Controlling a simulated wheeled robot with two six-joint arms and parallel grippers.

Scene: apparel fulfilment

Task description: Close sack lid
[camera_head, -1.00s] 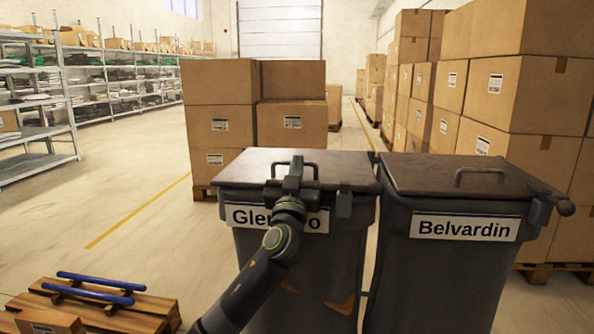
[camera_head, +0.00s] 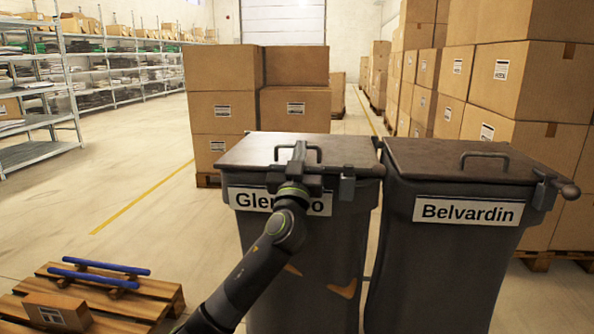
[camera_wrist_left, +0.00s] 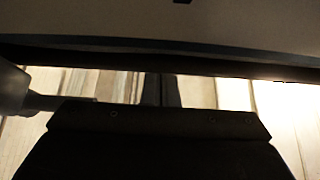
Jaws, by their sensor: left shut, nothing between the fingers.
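The left dark grey bin (camera_head: 300,255) carries a label reading partly "Gle", the rest hidden by my arm. Its flat brown lid (camera_head: 347,150) lies down over the top, with a dark bar handle on it. My left gripper (camera_head: 299,150) is at the front edge of this lid, in front of the handle; I cannot tell if it touches. It is shut and empty. In the left wrist view its narrow fingers (camera_wrist_left: 170,90) are together below a broad dark-edged surface. My right gripper is not in view.
A second bin (camera_head: 435,265) labelled "Belvardin" stands close on the right, its lid (camera_head: 435,158) down. Stacked cartons (camera_head: 222,112) stand behind and at right (camera_head: 520,80). A low pallet (camera_head: 160,297) with blue bars (camera_head: 100,272) and a carton is at lower left.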

